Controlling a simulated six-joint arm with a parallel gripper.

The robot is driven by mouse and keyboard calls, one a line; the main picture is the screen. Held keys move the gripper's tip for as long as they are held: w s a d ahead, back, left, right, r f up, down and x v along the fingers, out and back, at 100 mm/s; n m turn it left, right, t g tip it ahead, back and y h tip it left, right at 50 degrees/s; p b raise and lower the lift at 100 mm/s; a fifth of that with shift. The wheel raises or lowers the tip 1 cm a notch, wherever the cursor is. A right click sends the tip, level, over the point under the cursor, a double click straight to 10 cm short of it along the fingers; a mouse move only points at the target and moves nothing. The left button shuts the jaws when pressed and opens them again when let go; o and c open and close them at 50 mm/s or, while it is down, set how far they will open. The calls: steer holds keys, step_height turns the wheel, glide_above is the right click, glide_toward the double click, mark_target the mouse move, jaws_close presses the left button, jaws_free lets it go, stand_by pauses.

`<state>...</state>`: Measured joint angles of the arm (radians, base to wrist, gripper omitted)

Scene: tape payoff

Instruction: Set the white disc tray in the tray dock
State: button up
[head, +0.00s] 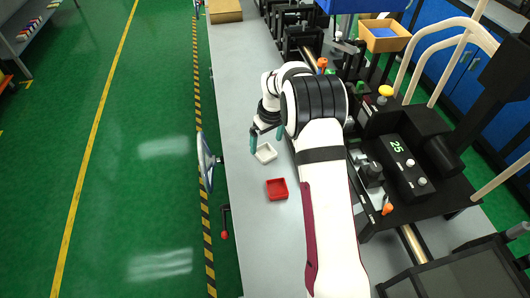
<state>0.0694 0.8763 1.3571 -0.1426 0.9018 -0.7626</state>
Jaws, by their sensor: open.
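One finger is at the tray's left edge; the other is partly hidden by my wrist. I cannot tell whether the fingers touch the tray. I cannot tell which thing is the tray dock.
The grey bench top (250,225) is clear at left and near. A black machine with a green display (396,146) stands right of my arm. A cardboard box (224,11) is at the far end. A round blue-rimmed item (206,163) is at the left edge.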

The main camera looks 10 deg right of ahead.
mark_target(265, 154)
steer(key=f, duration=0.2)
steer(key=w+f, duration=0.1)
steer(key=f, duration=0.2)
steer(key=c, duration=1.5)
step_height(265, 154, up, 4)
steer(key=shift+r, duration=0.25)
steer(key=s+d+r, duration=0.7)
steer(key=d, duration=0.3)
steer(key=s+d+f+m, duration=0.2)
steer(key=s+m, duration=0.2)
steer(key=s, duration=0.7)
steer(key=shift+h, duration=0.3)
steer(key=f, duration=0.8)
steer(key=shift+w+f, duration=0.2)
steer(key=shift+f, duration=0.2)
